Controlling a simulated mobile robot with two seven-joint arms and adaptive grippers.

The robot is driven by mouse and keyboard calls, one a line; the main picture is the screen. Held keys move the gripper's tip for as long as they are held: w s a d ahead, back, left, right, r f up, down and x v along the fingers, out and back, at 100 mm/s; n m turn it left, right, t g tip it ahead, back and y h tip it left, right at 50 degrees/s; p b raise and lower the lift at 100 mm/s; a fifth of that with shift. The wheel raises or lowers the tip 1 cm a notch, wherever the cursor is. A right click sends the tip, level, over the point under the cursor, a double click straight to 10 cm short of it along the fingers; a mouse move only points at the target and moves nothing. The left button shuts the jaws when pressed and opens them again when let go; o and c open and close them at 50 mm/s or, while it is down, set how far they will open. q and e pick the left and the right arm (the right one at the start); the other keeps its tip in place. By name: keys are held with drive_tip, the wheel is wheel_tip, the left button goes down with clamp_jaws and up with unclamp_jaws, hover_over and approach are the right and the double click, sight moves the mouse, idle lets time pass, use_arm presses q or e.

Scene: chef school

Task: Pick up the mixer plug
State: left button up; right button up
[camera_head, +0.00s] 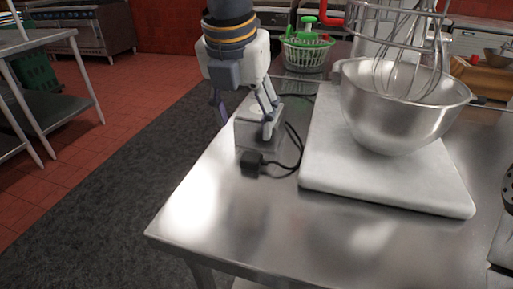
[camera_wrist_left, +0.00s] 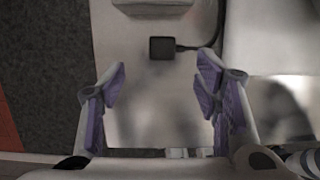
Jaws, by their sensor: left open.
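The mixer plug (camera_head: 252,163) is a small black block with a black cord, lying on the steel table near its left edge. It also shows in the left wrist view (camera_wrist_left: 162,48), above the gap between my fingers, with the cord running right. My left gripper (camera_head: 244,114) is open and empty, over the table beyond the plug in the head view. In the left wrist view its purple-padded fingers (camera_wrist_left: 160,92) are spread wide. The mixer (camera_head: 395,135) has a white base, a steel bowl and a whisk. My right gripper is not in view.
A light box-like block (camera_head: 258,132) stands behind the plug, partly hidden by my left gripper. A green-and-white basket (camera_head: 306,52) stands farther back. The steel table (camera_head: 250,225) is bare in front of the plug. Its left edge drops to a dark floor mat (camera_head: 120,165).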

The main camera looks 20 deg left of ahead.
sight(252, 155)
use_arm(q)
drive_tip(key=x, duration=0.9)
drive_tip(key=shift+s+f, duration=0.25)
drive_tip(key=shift+f, duration=0.05)
clamp_jaws()
drive_tip(key=shift+w+r, duration=0.1)
drive_tip(key=shift+r, duration=0.45)
drive_tip(key=s+d+r, duration=0.7)
drive_tip(key=d+r, duration=0.5)
drive_tip(key=shift+s, duration=0.3)
